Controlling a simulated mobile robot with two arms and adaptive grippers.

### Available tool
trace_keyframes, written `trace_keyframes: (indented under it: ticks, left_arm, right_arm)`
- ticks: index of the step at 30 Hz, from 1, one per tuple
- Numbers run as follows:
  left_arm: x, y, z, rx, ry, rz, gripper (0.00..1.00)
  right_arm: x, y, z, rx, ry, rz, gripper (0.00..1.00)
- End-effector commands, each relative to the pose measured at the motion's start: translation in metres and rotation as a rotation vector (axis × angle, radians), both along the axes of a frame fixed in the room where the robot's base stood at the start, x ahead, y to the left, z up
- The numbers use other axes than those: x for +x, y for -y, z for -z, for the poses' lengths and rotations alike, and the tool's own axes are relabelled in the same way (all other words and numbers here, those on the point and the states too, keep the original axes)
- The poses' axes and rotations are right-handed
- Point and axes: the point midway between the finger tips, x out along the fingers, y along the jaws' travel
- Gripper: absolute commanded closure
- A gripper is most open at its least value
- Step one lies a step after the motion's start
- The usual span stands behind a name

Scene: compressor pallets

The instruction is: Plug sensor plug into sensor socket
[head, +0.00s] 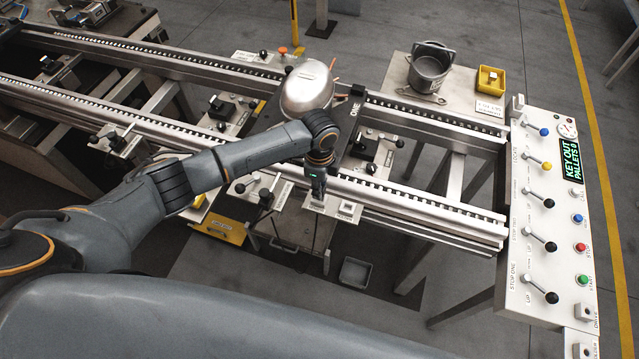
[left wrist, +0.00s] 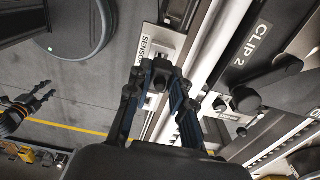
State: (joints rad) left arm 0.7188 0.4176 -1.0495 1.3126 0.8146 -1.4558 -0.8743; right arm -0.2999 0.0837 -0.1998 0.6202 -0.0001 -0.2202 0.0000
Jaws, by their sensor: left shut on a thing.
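My left gripper (head: 316,196) is at the near rail of the conveyor in the head view. In the left wrist view its fingers (left wrist: 161,76) are closed on a small dark piece, taken to be the sensor plug (left wrist: 160,84), mostly hidden between them. A pale metal block by a SENSOR label (left wrist: 147,46), taken to be the sensor socket (left wrist: 168,42), lies just beyond the fingertips. Whether plug and block touch cannot be told. My right gripper (left wrist: 47,91) shows at the left wrist view's left edge, its fingers apart and empty.
A rounded metal compressor shell (head: 306,90) sits on the pallet close behind my left forearm. A lever and button panel (head: 555,215) stands at the right. A small tray (head: 355,272) lies below the rail.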

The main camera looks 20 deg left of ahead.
Motion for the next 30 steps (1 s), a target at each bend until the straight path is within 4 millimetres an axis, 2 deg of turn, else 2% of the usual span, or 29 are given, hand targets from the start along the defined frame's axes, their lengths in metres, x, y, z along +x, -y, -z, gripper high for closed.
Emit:
trace_keyframes:
  ticks: [30]
  left_arm:
    - [0.0001,0.0001,-0.0001,0.000,0.000,0.000,1.00]
  right_arm:
    - [0.0000,-0.0059,-0.0050,0.008,0.000,0.002,0.60]
